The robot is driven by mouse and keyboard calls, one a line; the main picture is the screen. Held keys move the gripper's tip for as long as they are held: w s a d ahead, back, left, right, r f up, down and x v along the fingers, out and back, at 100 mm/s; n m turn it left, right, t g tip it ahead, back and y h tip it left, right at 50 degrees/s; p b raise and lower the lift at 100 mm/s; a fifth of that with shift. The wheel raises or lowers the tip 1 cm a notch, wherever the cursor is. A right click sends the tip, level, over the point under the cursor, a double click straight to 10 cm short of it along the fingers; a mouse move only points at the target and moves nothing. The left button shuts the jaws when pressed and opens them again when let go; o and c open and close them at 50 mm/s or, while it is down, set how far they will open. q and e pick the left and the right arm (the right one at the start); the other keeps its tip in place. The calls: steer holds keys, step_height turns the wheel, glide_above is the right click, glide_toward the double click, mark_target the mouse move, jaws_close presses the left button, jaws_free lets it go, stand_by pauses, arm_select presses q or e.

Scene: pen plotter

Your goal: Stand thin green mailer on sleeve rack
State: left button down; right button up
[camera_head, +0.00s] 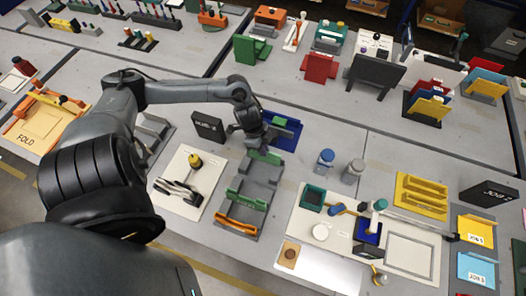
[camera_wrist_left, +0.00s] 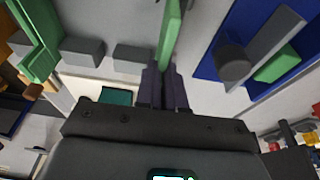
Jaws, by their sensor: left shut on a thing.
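My left gripper (camera_head: 262,147) is shut on a thin green mailer (camera_head: 266,157), held at the far end of the grey sleeve rack (camera_head: 262,172). In the left wrist view the mailer (camera_wrist_left: 170,38) stands edge-on between the dark fingers (camera_wrist_left: 163,85). I cannot tell whether its lower edge touches the rack. Another green piece (camera_head: 247,200) stands in the rack nearer the front, and an orange piece (camera_head: 236,226) stands at its near end. The wrist view also shows a green piece (camera_wrist_left: 35,45) at the left, beside grey rack blocks (camera_wrist_left: 82,50). My right gripper is not in view.
A blue tray (camera_head: 291,134) lies close to the right of the gripper. A black sign block (camera_head: 208,126) stands to its left. A white board (camera_head: 190,205) with a yellow-topped item lies left of the rack. Blue and grey bottles (camera_head: 325,160) stand at the right.

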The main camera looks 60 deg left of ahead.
arm_select(q)
step_height(320, 180, down, 2)
steer(key=shift+f, duration=0.15)
steer(key=c, duration=1.2)
jaws_free()
steer(key=shift+o, duration=0.2)
